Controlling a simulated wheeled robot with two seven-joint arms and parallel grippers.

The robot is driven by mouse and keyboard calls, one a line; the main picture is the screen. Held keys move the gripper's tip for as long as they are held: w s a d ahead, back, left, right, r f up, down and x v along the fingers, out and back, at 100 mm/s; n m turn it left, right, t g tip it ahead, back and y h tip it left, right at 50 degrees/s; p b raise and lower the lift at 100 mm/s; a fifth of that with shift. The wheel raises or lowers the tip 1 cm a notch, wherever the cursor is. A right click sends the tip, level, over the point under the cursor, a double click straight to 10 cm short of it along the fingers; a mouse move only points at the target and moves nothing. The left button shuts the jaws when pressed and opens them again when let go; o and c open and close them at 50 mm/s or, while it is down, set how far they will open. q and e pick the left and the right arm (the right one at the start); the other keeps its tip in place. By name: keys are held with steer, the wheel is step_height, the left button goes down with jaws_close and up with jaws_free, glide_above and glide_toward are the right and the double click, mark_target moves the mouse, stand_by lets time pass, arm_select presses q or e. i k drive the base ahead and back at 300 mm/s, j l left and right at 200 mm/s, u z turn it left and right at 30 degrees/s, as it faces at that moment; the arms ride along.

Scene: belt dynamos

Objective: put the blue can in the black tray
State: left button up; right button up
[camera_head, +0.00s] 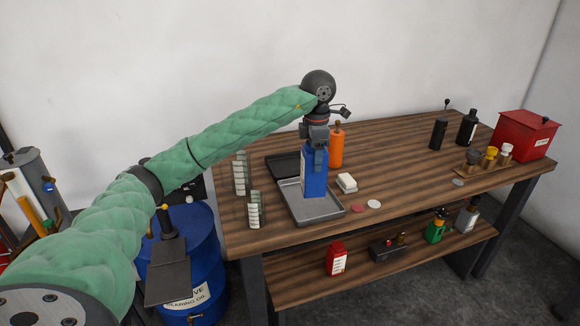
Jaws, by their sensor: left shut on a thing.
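My right gripper is not in view.
An orange bottle (337,148) stands just behind the can. A white block (347,182) and small discs lie right of the tray. Small racks (254,209) stand left of it. A red box (524,134) is far right. The table's middle right is clear.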

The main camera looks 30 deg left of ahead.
mark_target(285, 173)
steer(key=i+j, duration=0.6)
steer(key=i, duration=0.2)
